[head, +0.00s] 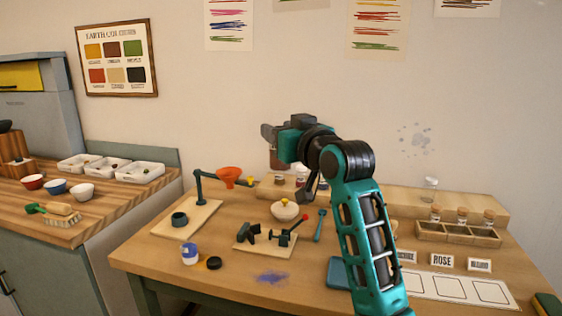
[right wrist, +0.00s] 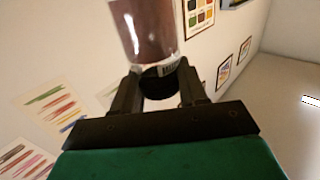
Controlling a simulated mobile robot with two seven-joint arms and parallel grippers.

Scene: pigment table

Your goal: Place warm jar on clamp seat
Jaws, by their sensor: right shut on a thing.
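My right gripper (head: 272,137) is raised high above the table, against the wall. In the right wrist view my right gripper (right wrist: 160,90) is shut on a clear jar (right wrist: 154,30) with reddish-brown contents, at its dark cap end. In the head view the jar (head: 277,160) is partly hidden behind the gripper. The clamp (head: 248,232) stands on a small wooden board below, with dark jaws and a red-knobbed screw. No jar stands between its jaws. My left gripper is out of view.
A bowl (head: 285,211) stands behind the clamp. A white-and-blue jar (head: 189,253) and dark lid (head: 213,263) stand in front. A rack (head: 458,236) holds small bottles at right.

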